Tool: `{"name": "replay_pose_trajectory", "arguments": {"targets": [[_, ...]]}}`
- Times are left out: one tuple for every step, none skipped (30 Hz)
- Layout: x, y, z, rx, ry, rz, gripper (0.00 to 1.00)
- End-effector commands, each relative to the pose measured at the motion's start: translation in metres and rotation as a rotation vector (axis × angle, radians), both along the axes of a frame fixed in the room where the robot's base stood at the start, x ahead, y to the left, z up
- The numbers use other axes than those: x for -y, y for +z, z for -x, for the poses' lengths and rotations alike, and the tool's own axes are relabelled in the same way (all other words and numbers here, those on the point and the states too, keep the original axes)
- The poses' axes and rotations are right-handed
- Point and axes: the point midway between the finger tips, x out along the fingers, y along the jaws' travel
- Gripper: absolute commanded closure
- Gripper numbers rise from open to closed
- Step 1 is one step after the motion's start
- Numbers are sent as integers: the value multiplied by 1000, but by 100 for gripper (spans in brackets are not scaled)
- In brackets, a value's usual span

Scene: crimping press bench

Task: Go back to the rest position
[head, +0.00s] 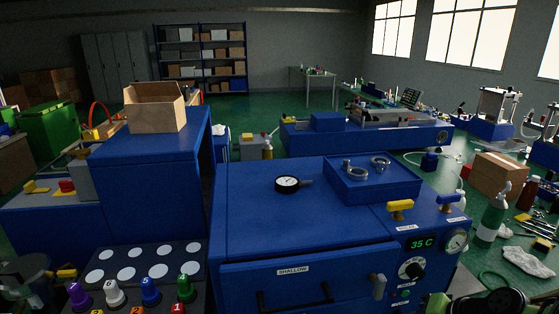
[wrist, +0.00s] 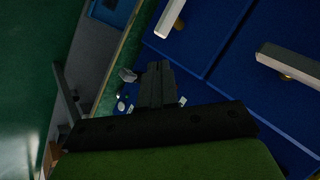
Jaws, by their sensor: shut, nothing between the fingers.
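My gripper (wrist: 154,72) shows in the wrist view with its two dark fingers together and nothing between them. It is in front of a blue surface (wrist: 205,38) that carries two pale bar-shaped parts, one at the top (wrist: 170,14) and one at the right (wrist: 290,66). Small pale and dark items close to the fingertips are too dim to make out. In the head view, a green and black part at the bottom right edge looks like my arm; the fingers cannot be made out there.
A blue cabinet (head: 255,222) with a drawer marked SHALLOW (head: 300,275) fills the front middle. Its top holds a round gauge (head: 287,184) and a blue tray (head: 371,194). Yellow (head: 400,207) and blue (head: 448,200) handles stick up at its right.

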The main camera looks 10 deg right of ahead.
Motion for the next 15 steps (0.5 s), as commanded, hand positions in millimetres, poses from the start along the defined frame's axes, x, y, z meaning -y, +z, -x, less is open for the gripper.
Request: {"name": "replay_pose_trajectory", "arguments": {"targets": [[-31,24,-3,-33,94,87,100],[-46,33,-1,-54,139,134,100],[-65,45,3,-77,192,196,100],[-78,54,7,-90,230,242,100],[-92,64,13,-101,267,289,100],[-110,78,22,-109,316,354,100],[-123,88,31,-111,350,403,100],[-135,98,41,-107,381,449,100],[-149,111,55,-97,420,507,100],[-158,119,66,-87,443,546,100],[-165,126,77,-74,466,579,100],[-172,135,92,-55,488,616,100],[-175,139,102,-41,501,637,100],[-178,143,110,-26,513,654,100],[-180,146,120,-12,524,670,100]]}}
